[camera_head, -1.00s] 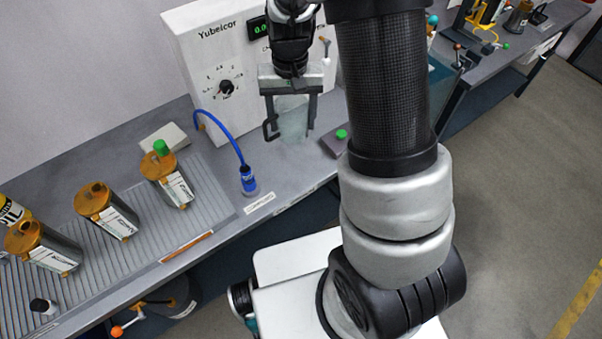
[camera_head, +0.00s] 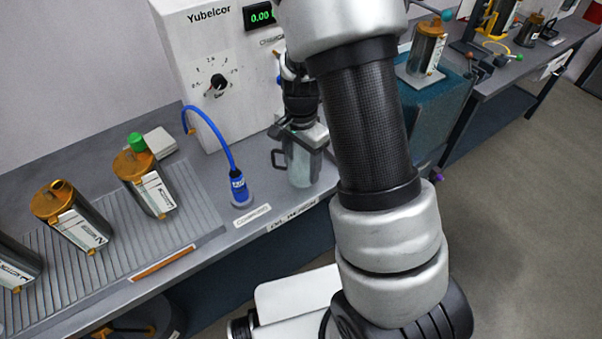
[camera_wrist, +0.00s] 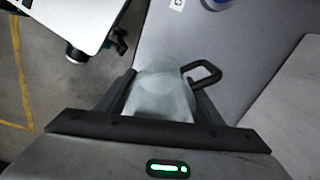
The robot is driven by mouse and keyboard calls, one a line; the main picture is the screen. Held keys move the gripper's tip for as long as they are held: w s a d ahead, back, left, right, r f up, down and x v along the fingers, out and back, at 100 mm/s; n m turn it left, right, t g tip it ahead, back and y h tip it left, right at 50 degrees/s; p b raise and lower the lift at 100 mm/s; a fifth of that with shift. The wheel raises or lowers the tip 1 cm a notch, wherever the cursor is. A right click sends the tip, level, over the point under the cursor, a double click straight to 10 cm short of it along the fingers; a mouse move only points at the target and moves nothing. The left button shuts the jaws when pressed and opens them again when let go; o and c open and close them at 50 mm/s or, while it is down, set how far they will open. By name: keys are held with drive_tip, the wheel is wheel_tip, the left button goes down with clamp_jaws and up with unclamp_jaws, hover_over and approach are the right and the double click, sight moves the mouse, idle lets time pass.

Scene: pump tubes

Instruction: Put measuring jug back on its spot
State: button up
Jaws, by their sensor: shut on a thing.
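The measuring jug (camera_head: 301,167) is a clear, greyish vessel with a dark handle on its left side in the head view. My gripper (camera_head: 303,146) is shut on it from above, near the bench's front edge. In the wrist view the jug (camera_wrist: 162,98) sits between the two fingers of my gripper (camera_wrist: 165,100), with its black handle out to the upper right. The jug looks upright and low at the bench top; I cannot tell whether its base touches. A label strip (camera_head: 293,215) on the bench edge lies just in front of it.
A blue hose connector (camera_head: 239,188) stands left of the jug. The white Yubelcor box (camera_head: 205,60) is behind. Several amber-capped canisters (camera_head: 68,215) stand on the ribbed mat (camera_head: 198,205) at left. My forearm hides the bench to the right of the jug.

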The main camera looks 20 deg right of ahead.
drive_tip(key=shift+f, duration=1.55)
drive_tip(key=shift+f+b, duration=0.1)
drive_tip(key=shift+b, duration=0.2)
drive_tip(key=shift+f, duration=0.15)
drive_tip(key=o, duration=1.1)
drive_tip(key=shift+c, duration=0.2)
drive_tip(key=shift+r, duration=0.2)
